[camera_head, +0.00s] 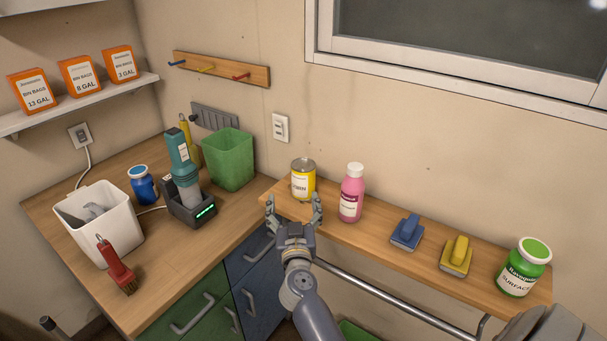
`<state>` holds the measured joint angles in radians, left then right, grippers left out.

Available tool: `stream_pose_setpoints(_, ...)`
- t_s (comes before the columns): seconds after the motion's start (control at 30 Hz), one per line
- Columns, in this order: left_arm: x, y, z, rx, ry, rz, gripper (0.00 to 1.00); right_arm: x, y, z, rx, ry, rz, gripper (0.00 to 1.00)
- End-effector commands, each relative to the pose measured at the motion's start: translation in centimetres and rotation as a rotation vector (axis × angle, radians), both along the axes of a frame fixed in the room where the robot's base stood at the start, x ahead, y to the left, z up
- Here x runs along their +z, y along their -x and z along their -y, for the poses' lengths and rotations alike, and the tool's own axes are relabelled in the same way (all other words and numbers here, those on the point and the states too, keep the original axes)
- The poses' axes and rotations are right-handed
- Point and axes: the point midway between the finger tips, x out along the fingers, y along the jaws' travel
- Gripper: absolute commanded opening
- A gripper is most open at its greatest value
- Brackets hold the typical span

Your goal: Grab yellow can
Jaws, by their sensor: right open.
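The yellow can (303,182), with a pale label and a grey metal top, stands upright on the narrow wooden shelf at the right of the counter corner. My right gripper (293,200) is open just in front of the can, its two fingers pointing up toward it. The can's lower part shows between the fingertips; I cannot tell whether they touch it. My left gripper is not in view.
A pink bottle (352,192) stands close right of the can. A blue brush (407,232), a yellow brush (456,256) and a green-lidded jar (524,267) are farther right. A green bin (229,160) stands left. A metal rail (398,300) runs below the shelf.

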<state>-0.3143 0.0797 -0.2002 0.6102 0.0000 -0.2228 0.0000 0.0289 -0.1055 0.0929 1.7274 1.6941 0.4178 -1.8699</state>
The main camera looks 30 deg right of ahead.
Motion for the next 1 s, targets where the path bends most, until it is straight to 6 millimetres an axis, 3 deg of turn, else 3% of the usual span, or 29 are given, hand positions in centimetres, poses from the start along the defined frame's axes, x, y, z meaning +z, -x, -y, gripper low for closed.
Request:
stream_pose_setpoints(0.17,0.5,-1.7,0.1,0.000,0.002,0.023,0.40,1.1,0.2,2.2,-0.095,-0.044,-0.036,0.79)
stream_pose_setpoints(0.33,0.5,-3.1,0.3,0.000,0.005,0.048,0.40,1.1,-1.4,3.7,-0.109,-0.051,-0.047,0.79)
stream_pose_setpoints(1.0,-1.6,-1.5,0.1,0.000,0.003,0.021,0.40,0.2,-8.0,8.2,-0.107,-0.050,-0.045,0.79)
